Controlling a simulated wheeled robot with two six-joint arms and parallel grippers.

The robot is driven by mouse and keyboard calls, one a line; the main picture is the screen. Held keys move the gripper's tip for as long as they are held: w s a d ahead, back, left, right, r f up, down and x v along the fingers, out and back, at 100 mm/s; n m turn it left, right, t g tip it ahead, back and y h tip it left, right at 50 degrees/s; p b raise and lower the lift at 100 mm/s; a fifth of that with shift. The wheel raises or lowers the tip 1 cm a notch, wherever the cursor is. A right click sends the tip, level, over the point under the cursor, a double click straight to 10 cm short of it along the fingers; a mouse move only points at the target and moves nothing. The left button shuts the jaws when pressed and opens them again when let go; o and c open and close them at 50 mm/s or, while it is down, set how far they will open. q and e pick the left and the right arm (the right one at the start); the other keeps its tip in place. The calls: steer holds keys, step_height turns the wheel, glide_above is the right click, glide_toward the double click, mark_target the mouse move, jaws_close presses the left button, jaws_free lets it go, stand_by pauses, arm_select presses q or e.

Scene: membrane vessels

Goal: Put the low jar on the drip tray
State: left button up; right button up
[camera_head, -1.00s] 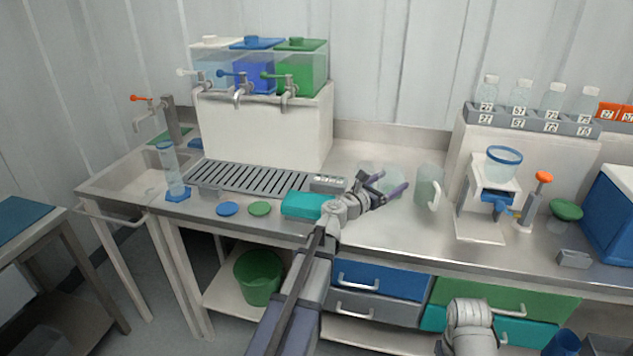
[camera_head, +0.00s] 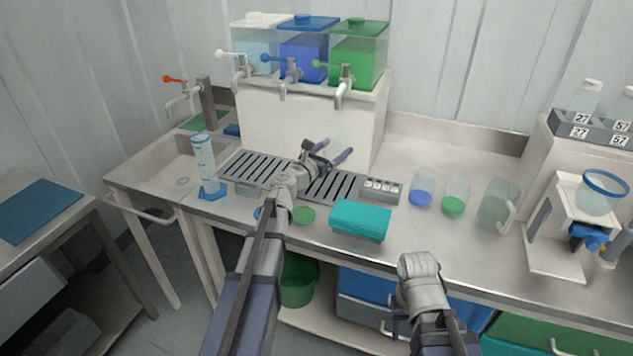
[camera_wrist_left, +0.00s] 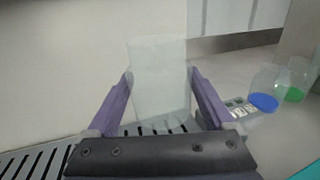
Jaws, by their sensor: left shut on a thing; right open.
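My left gripper (camera_head: 333,160) is shut on a clear, frosted low jar (camera_head: 337,148), which looks upright between the purple fingers. In the left wrist view the low jar (camera_wrist_left: 158,80) stands between the two fingers, with the drip tray's slots just below and behind it. The drip tray (camera_head: 250,168) is a dark slatted grey strip in front of the white dispenser block. The jar is over its right part; I cannot tell whether its base touches the slats.
Taps of the white, blue and green tanks (camera_head: 358,55) hang above the tray. A teal block (camera_head: 360,220) lies in front. A jar with blue (camera_head: 421,190), a jar with green (camera_head: 456,195) and a clear jug (camera_head: 498,204) stand right. A tall cylinder (camera_head: 205,165) stands left.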

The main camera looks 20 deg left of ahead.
arm_select(q)
steer(key=shift+f+b, duration=0.45)
steer(key=shift+b, duration=0.05)
step_height(320, 180, down, 9)
steer(key=b, duration=0.9)
steer(key=shift+d+f, duration=0.1)
steer(key=shift+f, duration=0.15)
steer(key=o, duration=1.1)
steer(key=shift+r, duration=0.25)
steer(key=v, duration=1.2)
